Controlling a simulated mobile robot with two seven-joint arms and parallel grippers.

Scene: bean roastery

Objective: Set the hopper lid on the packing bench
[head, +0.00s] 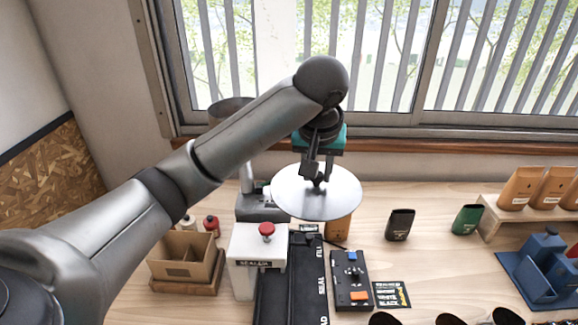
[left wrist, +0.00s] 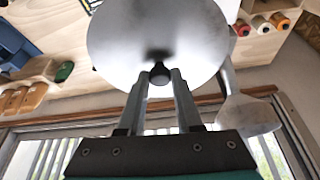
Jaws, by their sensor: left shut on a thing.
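The hopper lid (head: 317,198) is a round, grey metal disc with a small dark knob on top. My left gripper (head: 318,179) is shut on that knob and holds the lid up above the packing bench (head: 420,262), a light wooden top. In the left wrist view the lid (left wrist: 157,25) fills the upper middle, and the gripper's two fingers (left wrist: 160,78) close around the dark knob. The lid hides part of the bench and things behind it. My right gripper is not in view.
Under and near the lid stand a sealer with a red knob (head: 267,230), a black control box (head: 350,279) and a scale-like grey unit (head: 262,203). A cardboard box (head: 186,257) is at left. Dark and green pouches (head: 400,224) stand right; bench between them is clear.

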